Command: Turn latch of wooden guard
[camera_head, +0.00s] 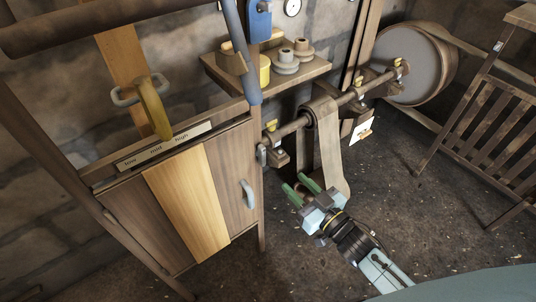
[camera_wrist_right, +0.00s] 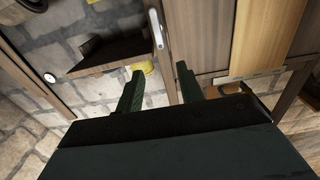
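The wooden guard (camera_head: 190,196) is a front of upright planks, one of them paler, on the left in the head view; its planks also show at the upper right of the wrist view (camera_wrist_right: 204,35). A pale grey latch-like handle (camera_head: 249,194) stands upright near its right edge. It also shows in the wrist view (camera_wrist_right: 156,28), beyond the fingertips. My right gripper (camera_head: 300,187) is to the right of the handle, apart from it. Its green fingers are spread and empty, also in the wrist view (camera_wrist_right: 160,72). My left gripper is out of view.
A yellow lever (camera_head: 154,108) rises behind a low/mid/high plate (camera_head: 165,146). A shelf (camera_head: 301,74) with spools is behind. A shaft with a belt (camera_head: 328,145) and a large drum (camera_head: 408,62) are at right. A slatted wooden frame (camera_head: 490,125) stands far right. Floor between is free.

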